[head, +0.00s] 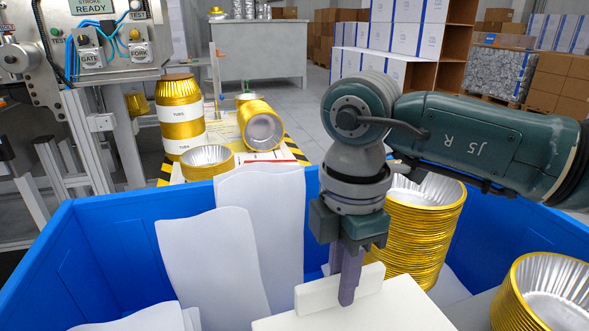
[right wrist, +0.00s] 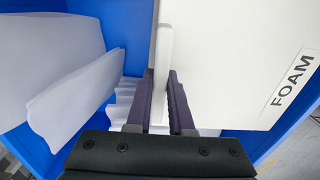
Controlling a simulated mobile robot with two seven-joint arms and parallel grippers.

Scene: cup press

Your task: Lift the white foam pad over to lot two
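The white foam pad (head: 395,312) is a flat slab at the bottom of the head view, with an upright white rib (head: 310,297) on top. In the right wrist view the pad (right wrist: 225,60) carries a label reading FOAM. My right gripper (head: 347,285) points down over the pad, one finger on each side of the rib. In the right wrist view the fingers (right wrist: 162,90) appear closed against the rib. Whether the pad rests on something or hangs is hidden. My left gripper is not in view. No marking for lot two is readable.
A blue bin (head: 95,228) surrounds the pad and holds wavy white sheets (head: 212,262) at left. Tall stacks of gold-rimmed foil pans (head: 425,225) stand behind the pad and at lower right (head: 550,300). Beyond the bin are gold tubs (head: 181,115) and a machine panel (head: 100,35).

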